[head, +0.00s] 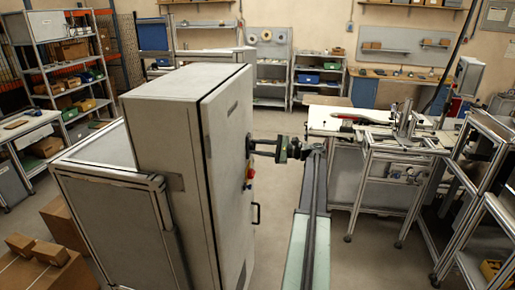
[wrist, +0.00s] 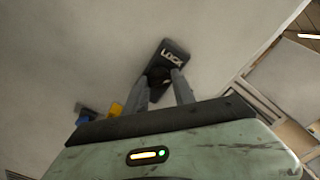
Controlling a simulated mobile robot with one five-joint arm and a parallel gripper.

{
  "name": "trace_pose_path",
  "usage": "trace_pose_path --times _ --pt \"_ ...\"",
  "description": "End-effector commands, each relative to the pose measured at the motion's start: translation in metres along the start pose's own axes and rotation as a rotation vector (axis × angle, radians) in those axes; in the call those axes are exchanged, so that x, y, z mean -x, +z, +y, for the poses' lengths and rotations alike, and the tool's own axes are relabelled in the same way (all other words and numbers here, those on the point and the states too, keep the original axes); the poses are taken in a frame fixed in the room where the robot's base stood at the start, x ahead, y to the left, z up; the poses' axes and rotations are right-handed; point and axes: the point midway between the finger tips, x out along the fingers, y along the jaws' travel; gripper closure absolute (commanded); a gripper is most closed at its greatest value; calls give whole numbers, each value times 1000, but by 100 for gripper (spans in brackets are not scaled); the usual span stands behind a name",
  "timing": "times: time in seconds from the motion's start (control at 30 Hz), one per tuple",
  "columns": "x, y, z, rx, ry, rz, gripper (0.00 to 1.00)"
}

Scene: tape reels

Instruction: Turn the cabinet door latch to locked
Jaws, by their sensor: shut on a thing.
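The grey cabinet (head: 170,115) stands left of centre in the head view, its door face turned to the right. My gripper (head: 256,146) reaches from the right to the dark latch (head: 249,145) on that face. In the wrist view the black latch (wrist: 173,54) shows a plate with white lettering that looks like "LOCK", and it lies tilted. My gripper (wrist: 161,82) is shut on the latch, one finger on each side. The part between the fingertips is mostly hidden, so I cannot tell how far it is turned.
A red and yellow button (head: 250,174) and a black door handle (head: 257,214) sit below the latch. The wrist view shows a yellow part (wrist: 115,109) and a blue part left of my fingers. A workbench (head: 350,114) stands to the right. Cardboard boxes (head: 40,251) lie at lower left.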

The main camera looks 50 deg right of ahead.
Motion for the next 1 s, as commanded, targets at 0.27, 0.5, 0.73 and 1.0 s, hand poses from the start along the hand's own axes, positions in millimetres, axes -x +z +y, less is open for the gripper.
trace_pose_path --times 0.27,0.5,0.73,1.0 --pt "-1 0 -2 260 -5 0 100" --pt "-1 0 -3 474 -5 0 100" --pt "-1 1 -3 637 -6 0 100" --pt "-1 1 -3 750 -6 0 100"
